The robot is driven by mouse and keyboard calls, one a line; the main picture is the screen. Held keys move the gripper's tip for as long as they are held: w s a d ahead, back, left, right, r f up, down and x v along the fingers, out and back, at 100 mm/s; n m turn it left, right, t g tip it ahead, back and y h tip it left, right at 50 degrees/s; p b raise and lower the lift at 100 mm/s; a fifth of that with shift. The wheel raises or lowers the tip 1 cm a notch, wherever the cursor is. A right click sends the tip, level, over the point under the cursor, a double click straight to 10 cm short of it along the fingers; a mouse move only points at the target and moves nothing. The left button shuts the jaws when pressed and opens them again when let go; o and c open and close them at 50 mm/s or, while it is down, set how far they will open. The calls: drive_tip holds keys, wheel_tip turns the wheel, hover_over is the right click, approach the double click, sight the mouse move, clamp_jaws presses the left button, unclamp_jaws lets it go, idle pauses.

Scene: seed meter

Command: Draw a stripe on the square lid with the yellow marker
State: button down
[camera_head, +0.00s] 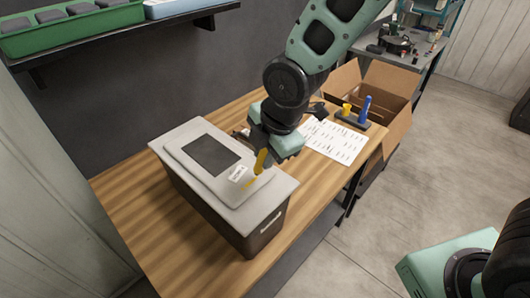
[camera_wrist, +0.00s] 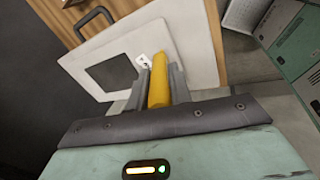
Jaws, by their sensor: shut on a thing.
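The pale square lid (camera_head: 200,137) tops a dark box (camera_head: 262,235) on the wooden table. The lid has a dark panel (camera_head: 211,154) and a small white printed label (camera_head: 238,173). My gripper (camera_head: 264,152) is shut on the yellow marker (camera_head: 261,161), which points down over the lid's right part beside the label. A short yellow streak (camera_head: 250,183) shows at the marker's lower end; I cannot tell whether it is ink or the tip.
A dark holder (camera_head: 353,122) with a blue marker (camera_head: 365,108) and a yellow piece (camera_head: 347,108) stands at the table's right. A printed sheet (camera_head: 336,141) lies in front of it. An open cardboard box (camera_head: 398,128) is beyond. The table's front left is clear.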

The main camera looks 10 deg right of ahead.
drive_tip(key=shift+r+p, duration=2.1)
drive_tip(key=shift+r, duration=0.5)
drive_tip(key=shift+w+a, duration=0.1)
